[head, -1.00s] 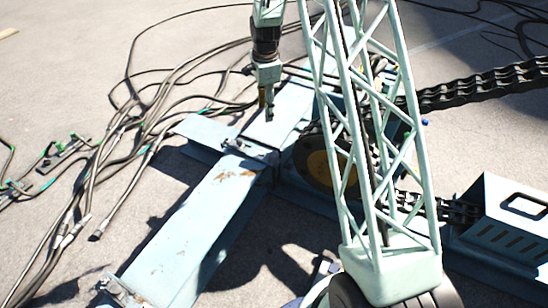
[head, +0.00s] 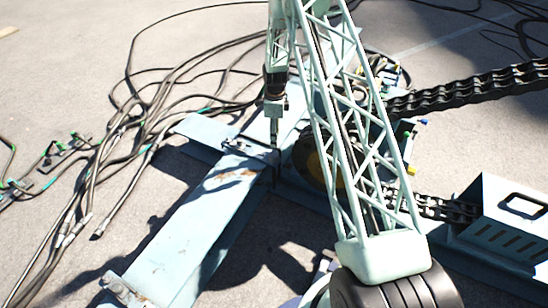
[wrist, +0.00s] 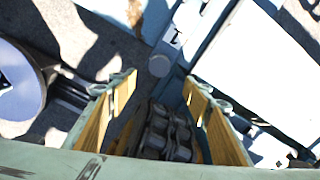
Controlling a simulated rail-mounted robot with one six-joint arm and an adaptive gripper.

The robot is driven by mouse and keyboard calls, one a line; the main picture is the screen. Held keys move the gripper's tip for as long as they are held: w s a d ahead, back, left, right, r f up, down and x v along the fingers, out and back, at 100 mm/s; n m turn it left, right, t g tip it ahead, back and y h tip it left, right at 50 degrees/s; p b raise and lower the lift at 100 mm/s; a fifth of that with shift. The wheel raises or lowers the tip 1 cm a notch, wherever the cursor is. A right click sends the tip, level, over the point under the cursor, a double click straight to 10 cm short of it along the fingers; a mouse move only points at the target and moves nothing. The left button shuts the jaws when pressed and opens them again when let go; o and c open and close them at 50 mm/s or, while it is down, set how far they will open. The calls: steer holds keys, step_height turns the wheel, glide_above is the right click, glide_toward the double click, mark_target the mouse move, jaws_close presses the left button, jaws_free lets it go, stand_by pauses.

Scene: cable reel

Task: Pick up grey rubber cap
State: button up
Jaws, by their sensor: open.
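My gripper (head: 274,143) points down over the pale blue steel beams near their junction. In the wrist view my gripper (wrist: 159,79) is open, with its two yellow-padded fingers apart and nothing held between them. A small round grey piece, which looks like the grey rubber cap (wrist: 159,66), shows just beyond the fingertips, roughly midway between them. It lies by the edge of a pale beam. I cannot tell its height below the fingers. I cannot make out the cap in the head view.
A long pale blue beam (head: 190,235) runs to the lower left. A black chain (head: 465,91) runs to the upper right; a vented box (head: 505,220) stands at right. Tangled cables (head: 125,130) lie at left. In the wrist view, dark chain links (wrist: 168,135) show between the fingers.

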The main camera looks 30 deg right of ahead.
mark_target(275, 154)
steer(key=shift+f, duration=0.25)
steer(key=shift+f+b, duration=0.55)
steer(key=shift+f, duration=3.75)
steer(key=shift+s+f+b, duration=0.1)
steer(key=shift+f+b, duration=0.4)
steer(key=shift+f, duration=2.1)
steer(key=shift+c, duration=0.2)
steer(key=c, duration=0.9)
